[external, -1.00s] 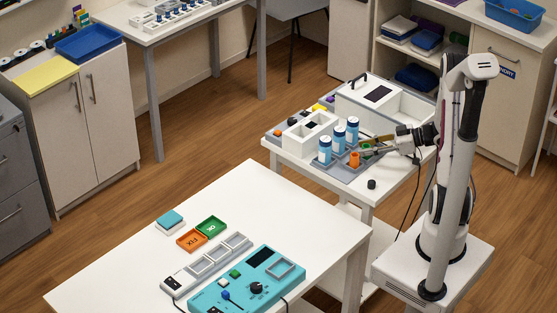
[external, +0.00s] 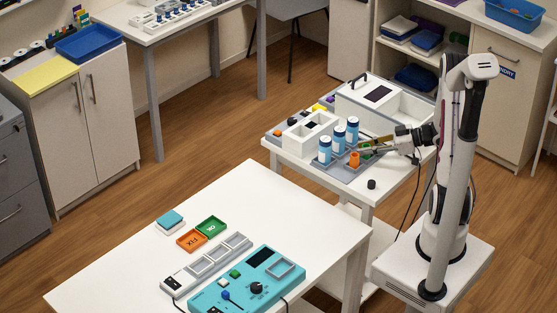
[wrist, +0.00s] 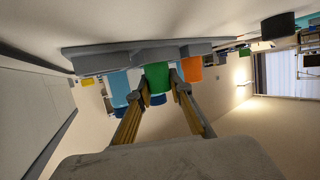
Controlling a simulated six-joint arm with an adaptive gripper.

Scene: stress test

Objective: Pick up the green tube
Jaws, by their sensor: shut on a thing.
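The green tube (wrist: 157,78) is between the fingertips of my gripper (wrist: 162,84) in the wrist view, and the fingers are shut on it. In the external view the green tube (external: 366,149) shows only as a small patch, partly hidden by my gripper (external: 369,145). It is at the grey rack (external: 340,171) on the far white table. An orange tube (external: 354,159) stands close beside it, also seen in the wrist view (wrist: 192,69). I cannot tell whether the green tube is clear of the rack.
Several blue-and-white tubes (external: 325,150) stand left of my gripper. A white divided box (external: 306,137) and a larger white case (external: 376,101) stand behind. A small black knob-like thing (external: 371,184) is at the near table edge. The near table (external: 130,266) holds a teal panel (external: 233,288).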

